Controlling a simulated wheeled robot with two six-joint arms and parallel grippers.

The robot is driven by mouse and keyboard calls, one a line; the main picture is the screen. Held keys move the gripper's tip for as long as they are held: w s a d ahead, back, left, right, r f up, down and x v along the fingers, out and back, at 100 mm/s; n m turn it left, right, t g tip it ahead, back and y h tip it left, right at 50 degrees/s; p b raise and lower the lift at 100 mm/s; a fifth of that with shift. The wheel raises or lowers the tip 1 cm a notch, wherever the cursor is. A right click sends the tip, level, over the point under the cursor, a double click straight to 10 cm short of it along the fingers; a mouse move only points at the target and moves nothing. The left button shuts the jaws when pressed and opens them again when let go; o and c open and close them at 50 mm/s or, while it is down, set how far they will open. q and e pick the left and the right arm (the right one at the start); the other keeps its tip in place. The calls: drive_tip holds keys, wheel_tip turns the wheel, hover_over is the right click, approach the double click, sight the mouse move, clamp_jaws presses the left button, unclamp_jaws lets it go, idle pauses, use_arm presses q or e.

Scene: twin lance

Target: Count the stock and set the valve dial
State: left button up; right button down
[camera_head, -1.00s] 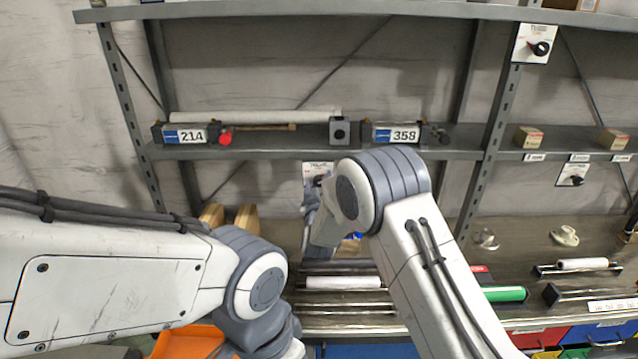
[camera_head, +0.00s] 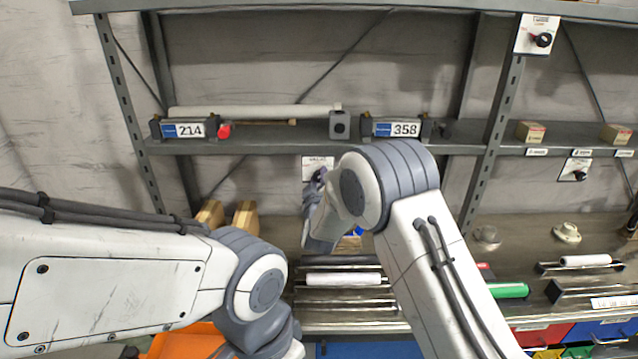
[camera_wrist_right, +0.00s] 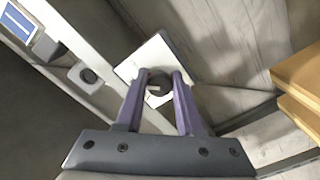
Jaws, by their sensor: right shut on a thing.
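A white dial plate (camera_head: 312,161) with a dark knob is behind the lower shelf, left of centre in the head view. My right gripper (camera_head: 317,183) is at it, partly hidden by my right arm. In the right wrist view the two purple fingers (camera_wrist_right: 160,78) are shut on the dark knob (camera_wrist_right: 157,87) of the white plate (camera_wrist_right: 181,60). Two more dials show: one on the upper right post (camera_head: 541,39) and one under the right shelf (camera_head: 576,169). My left arm comes in from the left; its gripper is out of view.
The bench below has a white roll (camera_head: 343,279), a green roll (camera_head: 508,290) and brown boxes (camera_head: 245,217).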

drive_tip(key=n+b, duration=0.1)
drive_tip(key=n, duration=0.2)
drive_tip(key=shift+n, duration=2.7)
drive_tip(key=c, duration=0.5)
unclamp_jaws()
drive_tip(key=shift+r, duration=0.1)
drive_tip(key=shift+s, duration=0.15)
